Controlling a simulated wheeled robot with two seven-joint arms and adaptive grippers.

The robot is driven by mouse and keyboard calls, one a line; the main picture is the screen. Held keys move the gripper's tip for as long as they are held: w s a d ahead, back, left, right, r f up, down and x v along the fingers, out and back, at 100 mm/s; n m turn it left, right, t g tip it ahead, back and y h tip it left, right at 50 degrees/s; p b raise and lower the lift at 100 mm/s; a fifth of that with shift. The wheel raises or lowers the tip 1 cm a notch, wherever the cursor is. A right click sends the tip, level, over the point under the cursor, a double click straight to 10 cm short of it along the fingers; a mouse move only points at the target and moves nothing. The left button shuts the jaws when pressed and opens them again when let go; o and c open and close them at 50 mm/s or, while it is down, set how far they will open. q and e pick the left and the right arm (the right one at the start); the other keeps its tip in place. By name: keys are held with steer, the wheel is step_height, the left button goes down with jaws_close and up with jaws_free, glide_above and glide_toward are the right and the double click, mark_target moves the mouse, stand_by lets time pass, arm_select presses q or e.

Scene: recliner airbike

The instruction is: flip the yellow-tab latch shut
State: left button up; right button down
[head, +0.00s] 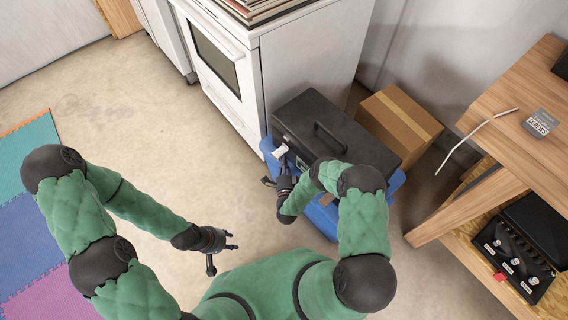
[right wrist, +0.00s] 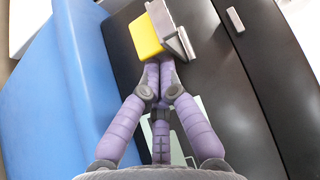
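The latch has a yellow tab (right wrist: 146,37) beside a grey metal plate (right wrist: 173,30) on the dark case in the right wrist view. In the head view the black case (head: 345,128) has a handle on top and sits on a blue box (head: 325,215). My right gripper (right wrist: 160,68) has its purple fingertips together just below the yellow tab; I cannot tell whether they touch it. In the head view my right gripper (head: 277,183) is at the case's near left side. My left gripper (head: 222,255) is open and empty above the floor.
A white stove (head: 225,75) stands behind and left of the case. A cardboard box (head: 400,118) is to its right. A wooden workbench (head: 500,110) stands at the far right, with black equipment (head: 515,255) on its lower shelf.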

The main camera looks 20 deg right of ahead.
steer(key=shift+r+m+g+p, duration=0.3)
steer(key=shift+m+p, duration=0.1)
steer(key=shift+p, duration=0.1)
steer(key=shift+a+f+m, duration=0.1)
steer(key=shift+m, duration=0.2)
steer(key=shift+g+p, duration=0.35)
steer(key=shift+g, duration=0.05)
